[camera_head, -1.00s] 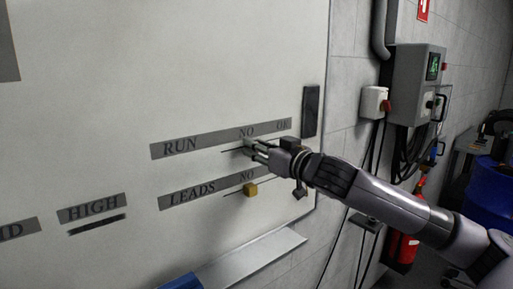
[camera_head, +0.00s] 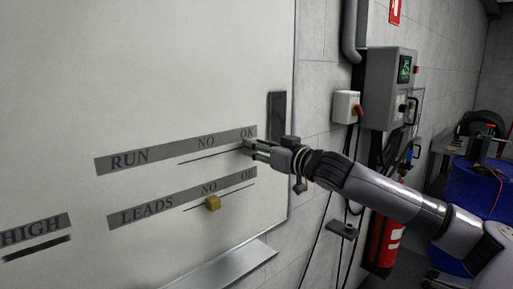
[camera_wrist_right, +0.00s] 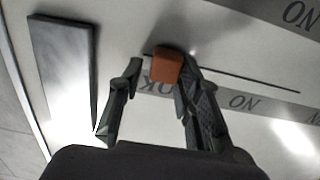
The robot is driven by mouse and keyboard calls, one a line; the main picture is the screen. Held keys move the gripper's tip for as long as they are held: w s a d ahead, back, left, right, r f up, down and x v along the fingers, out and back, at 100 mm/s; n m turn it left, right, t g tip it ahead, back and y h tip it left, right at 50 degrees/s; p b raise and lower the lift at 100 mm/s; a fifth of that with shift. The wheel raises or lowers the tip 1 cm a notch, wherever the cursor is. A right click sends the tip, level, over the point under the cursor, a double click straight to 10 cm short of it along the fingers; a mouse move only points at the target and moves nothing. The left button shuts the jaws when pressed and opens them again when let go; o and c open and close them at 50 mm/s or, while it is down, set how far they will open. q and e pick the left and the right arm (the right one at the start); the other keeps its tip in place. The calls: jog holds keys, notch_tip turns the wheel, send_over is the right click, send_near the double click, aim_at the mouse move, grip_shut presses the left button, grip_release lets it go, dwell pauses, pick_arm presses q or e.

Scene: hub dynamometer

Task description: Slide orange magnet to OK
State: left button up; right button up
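The orange magnet (camera_wrist_right: 168,66) is on the whiteboard in the right wrist view, at the OK end of the RUN slot line, beside the upside-down OK lettering. My right gripper (camera_head: 250,150) is at the board just below the OK of the RUN label (camera_head: 177,149) in the head view, hiding the magnet there. In the wrist view its fingers (camera_wrist_right: 157,75) are apart. The magnet lies against or very near the right finger, with a gap to the left finger. My left gripper is in neither view.
A yellow magnet (camera_head: 212,203) sits under NO on the LEADS line (camera_head: 235,194). A dark bar (camera_head: 276,115) is at the board's right edge. A metal ledge (camera_head: 225,268) is below. The wall right of the board holds a control box (camera_head: 388,90) and red-knobbed switch (camera_head: 347,107).

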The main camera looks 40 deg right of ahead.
jog(key=shift+o, duration=1.3)
jog(key=shift+d, duration=0.15)
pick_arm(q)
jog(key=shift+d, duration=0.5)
pick_arm(e)
send_near(248, 106)
jog(key=w, duration=0.6)
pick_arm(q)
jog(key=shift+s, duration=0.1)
pick_arm(e)
jog(key=shift+s, duration=0.1)
